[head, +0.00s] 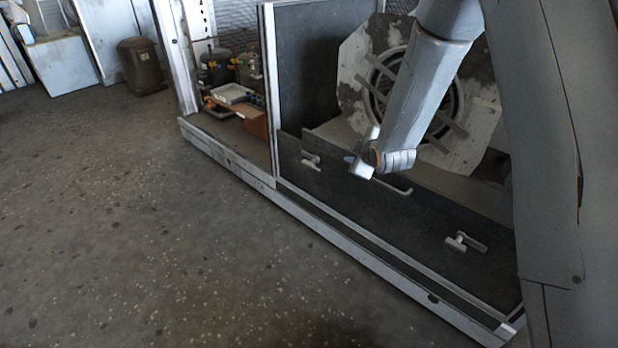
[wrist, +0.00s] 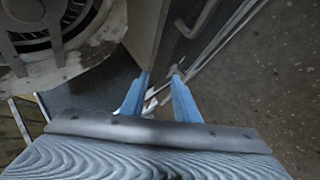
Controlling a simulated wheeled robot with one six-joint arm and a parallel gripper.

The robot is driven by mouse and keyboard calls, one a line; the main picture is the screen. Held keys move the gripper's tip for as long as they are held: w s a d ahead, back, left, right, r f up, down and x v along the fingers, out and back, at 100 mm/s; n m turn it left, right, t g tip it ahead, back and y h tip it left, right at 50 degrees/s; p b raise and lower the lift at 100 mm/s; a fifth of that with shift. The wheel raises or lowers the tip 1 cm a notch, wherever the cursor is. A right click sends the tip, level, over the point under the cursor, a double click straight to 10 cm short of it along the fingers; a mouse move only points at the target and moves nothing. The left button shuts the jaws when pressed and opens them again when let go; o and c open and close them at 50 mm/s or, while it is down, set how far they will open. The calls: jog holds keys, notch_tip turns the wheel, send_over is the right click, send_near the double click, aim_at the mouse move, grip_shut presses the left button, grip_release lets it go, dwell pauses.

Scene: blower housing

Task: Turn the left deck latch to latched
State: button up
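The left deck latch (head: 311,160) is a small pale T-shaped handle on the dark deck panel (head: 345,209), near its upper left end. My gripper (head: 352,163) is to the right of the latch in the head view, apart from it in the picture. In the wrist view, my gripper's two blue fingers (wrist: 160,74) are spread with a gap between them, and nothing is clearly held. A small pale part near the right fingertip could be the latch, but I cannot tell.
A bar handle (head: 393,186) is on the panel's middle and also shows in the wrist view (wrist: 206,18). A right latch (head: 464,242) is farther right. A round fan (head: 415,95) stands behind the panel. The floor (head: 150,210) in front is clear.

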aim_at(311, 168)
jog(key=w+a+f+n+t+y+b, duration=0.1)
jog(key=w+a+f+n+b, duration=0.1)
jog(key=f, duration=0.3)
jog(key=w+a+f+n+t+y+b, duration=0.1)
jog(key=w+a+f+n+y+b, duration=0.1)
jog(key=w+a+f+n+b, duration=0.1)
jog(key=w+a+f+n+t+y+b, duration=0.2)
jog(key=w+a+f+n+b, duration=0.1)
jog(key=a+f+b, duration=0.2)
notch_tip(311, 168, down, 3)
jog(key=shift+a+r+b, duration=0.1)
jog(key=shift+r+b, duration=0.1)
jog(key=shift+b, duration=0.5)
jog(key=shift+a+f+n+t+y+b, duration=0.3)
jog(key=shift+a+f+n+y+b, duration=0.05)
jog(key=shift+n+y, duration=0.05)
jog(key=shift+b+x, duration=1.5)
jog(key=shift+x, duration=2.35)
grip_shut()
